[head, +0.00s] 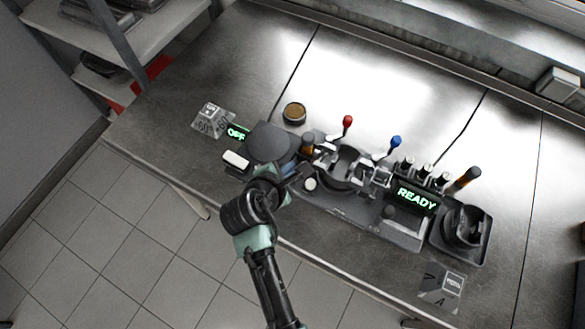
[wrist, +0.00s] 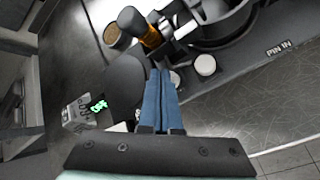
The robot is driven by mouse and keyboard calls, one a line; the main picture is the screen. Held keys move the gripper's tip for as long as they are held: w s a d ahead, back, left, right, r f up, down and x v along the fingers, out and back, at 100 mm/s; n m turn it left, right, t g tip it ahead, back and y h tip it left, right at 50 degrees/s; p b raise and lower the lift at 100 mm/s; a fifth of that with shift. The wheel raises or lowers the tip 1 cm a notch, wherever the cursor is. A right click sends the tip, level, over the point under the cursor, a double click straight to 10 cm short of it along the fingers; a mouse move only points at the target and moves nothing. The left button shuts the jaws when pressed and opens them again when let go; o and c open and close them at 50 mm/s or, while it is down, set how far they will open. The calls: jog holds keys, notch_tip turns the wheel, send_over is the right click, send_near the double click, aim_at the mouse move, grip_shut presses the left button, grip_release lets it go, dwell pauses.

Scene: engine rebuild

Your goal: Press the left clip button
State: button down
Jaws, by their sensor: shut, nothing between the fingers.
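A round pale button (head: 310,184) sits on the front left of the dark engine fixture (head: 342,210); it appears to be the one that shows whole in the wrist view (wrist: 205,64). A second pale round part (wrist: 175,78) lies just left of it, beside my fingertips and partly hidden. Which of the two is the left clip button I cannot tell for sure. My gripper (wrist: 160,72) is shut and empty, its blue fingers together, pointing at the fixture's left end. Whether the tips touch anything is unclear. In the head view my wrist partly covers this area.
A dark round plate (head: 268,142) and a green OFF display (head: 238,132) stand at the left. An orange-and-black handle (wrist: 148,33) rises close to my fingertips. Red (head: 347,120) and blue (head: 396,141) knobs stand behind the clamp. A READY display (head: 416,199) is at the right.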

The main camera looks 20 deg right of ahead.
jog(key=shift+f, duration=0.3)
dwell(0.4)
jog(key=shift+r, duration=0.1)
jog(key=shift+r+p, duration=0.8)
jog(key=shift+p, duration=0.25)
notch_tip(320, 180, up, 5)
jog(key=p, duration=0.5)
jog(key=shift+p, duration=0.3)
